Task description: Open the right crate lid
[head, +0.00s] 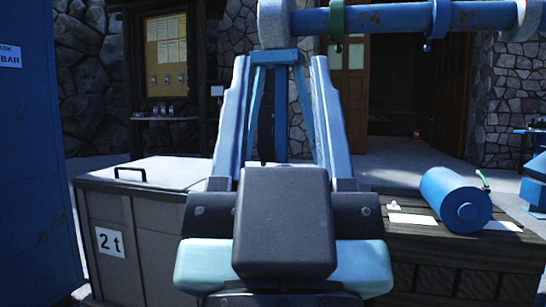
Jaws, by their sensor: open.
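A grey crate (160,245) with a "2 t" label stands at the left in the head view. Its pale lid (185,172) is shut and has a black handle (130,172) near the left end. My gripper (280,60) is in the middle, its two long blue fingers spread apart and pointing away from me. It is open and holds nothing that I can see. My gripper's dark body hides the right part of the crate and whatever lies behind it. I see no second crate lid clearly.
A dark slatted wooden surface (440,240) at the right bears a blue cylinder (455,200) and white papers. A blue beam (390,18) with hooks crosses the top. A blue cabinet (30,150) stands at the left edge. A doorway (395,95) and stone walls lie behind.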

